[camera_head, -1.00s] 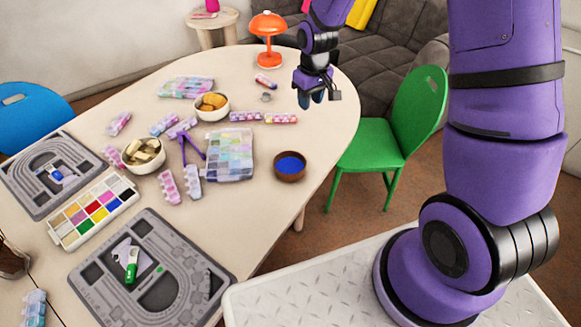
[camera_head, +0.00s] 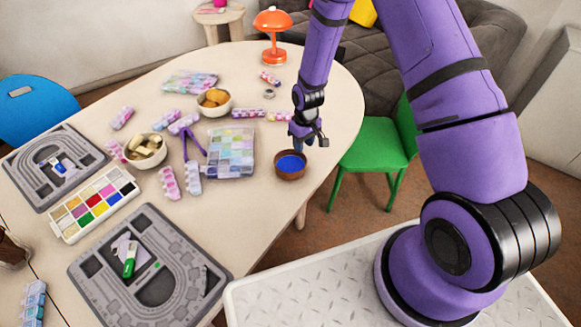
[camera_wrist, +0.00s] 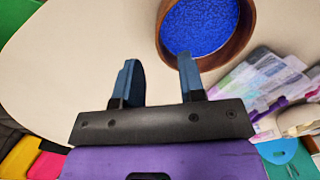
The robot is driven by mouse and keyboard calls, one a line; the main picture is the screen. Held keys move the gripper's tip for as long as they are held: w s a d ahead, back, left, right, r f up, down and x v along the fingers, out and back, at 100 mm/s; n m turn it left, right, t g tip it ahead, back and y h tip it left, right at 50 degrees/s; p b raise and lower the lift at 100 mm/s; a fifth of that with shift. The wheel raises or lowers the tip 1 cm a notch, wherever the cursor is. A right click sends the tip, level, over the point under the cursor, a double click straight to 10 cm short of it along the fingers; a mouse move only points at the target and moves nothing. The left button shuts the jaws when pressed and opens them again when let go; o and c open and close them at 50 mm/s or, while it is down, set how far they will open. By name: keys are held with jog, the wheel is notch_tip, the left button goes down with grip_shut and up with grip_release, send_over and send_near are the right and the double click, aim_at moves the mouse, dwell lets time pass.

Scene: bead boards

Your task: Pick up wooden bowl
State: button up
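The wooden bowl (camera_head: 290,174) is brown and round, filled with blue beads, and sits upright near the right edge of the table. In the wrist view the bowl (camera_wrist: 206,61) shows at the top, its upper part cut off by the frame. My gripper (camera_head: 308,145) is just above and behind the bowl's right side in the head view. In the wrist view my gripper (camera_wrist: 158,75) is open, its two blue fingers apart with bare table between them. The right finger overlaps the bowl's near rim in the picture; I cannot tell whether it touches.
A clear bead organiser (camera_head: 231,153) stands left of the bowl. Small bead boxes (camera_head: 249,113) lie behind it. A cream bowl of yellowish pieces (camera_head: 214,103) and an orange lamp (camera_head: 272,22) stand farther back. A green chair (camera_head: 372,150) is beyond the table's right edge.

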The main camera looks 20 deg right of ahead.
aim_at(290, 165)
jog(key=shift+f, duration=2.65)
grip_shut()
